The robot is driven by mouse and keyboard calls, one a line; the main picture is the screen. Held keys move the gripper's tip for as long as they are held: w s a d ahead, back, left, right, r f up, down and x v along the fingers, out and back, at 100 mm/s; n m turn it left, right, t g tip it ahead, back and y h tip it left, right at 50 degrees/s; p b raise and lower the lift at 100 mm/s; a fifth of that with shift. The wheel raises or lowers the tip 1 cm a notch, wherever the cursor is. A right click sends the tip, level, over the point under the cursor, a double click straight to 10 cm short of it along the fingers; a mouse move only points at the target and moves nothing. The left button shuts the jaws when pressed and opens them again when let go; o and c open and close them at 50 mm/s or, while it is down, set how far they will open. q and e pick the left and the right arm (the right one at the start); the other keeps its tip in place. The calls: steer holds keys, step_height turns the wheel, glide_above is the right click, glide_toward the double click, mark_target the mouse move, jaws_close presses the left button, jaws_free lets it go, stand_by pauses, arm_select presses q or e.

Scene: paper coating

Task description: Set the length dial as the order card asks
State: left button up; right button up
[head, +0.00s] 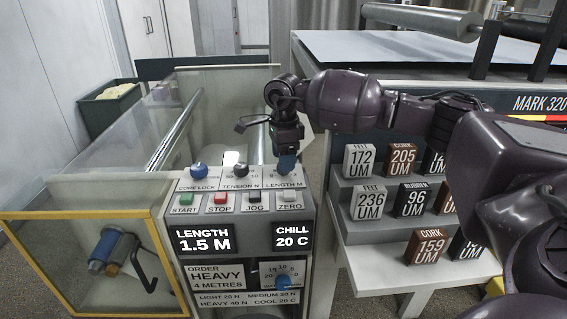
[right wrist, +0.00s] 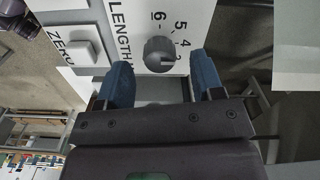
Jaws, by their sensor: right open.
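The length dial (right wrist: 158,52) is a dark grey round knob in the right wrist view. Its scale shows 6, 5, 4 and a partly hidden number near the right finger. In the head view my right gripper covers most of the dial. My right gripper (head: 287,160) has blue fingertips, and in the right wrist view (right wrist: 163,76) they are open, one on each side of the dial and not closed on it. The order card (head: 216,276) reads HEAVY, 4 METRES. The length display (head: 204,240) reads 1.5 M. My left gripper is out of view.
The core lock knob (head: 198,170) and tension knob (head: 237,170) stand left of the length dial. Start, stop (head: 220,199), jog and zero buttons (head: 289,197) lie just in front. Labelled blocks (head: 359,160) stand on a stepped rack at the right.

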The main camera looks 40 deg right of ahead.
step_height(320, 180, up, 7)
steer(key=shift+r, duration=0.8)
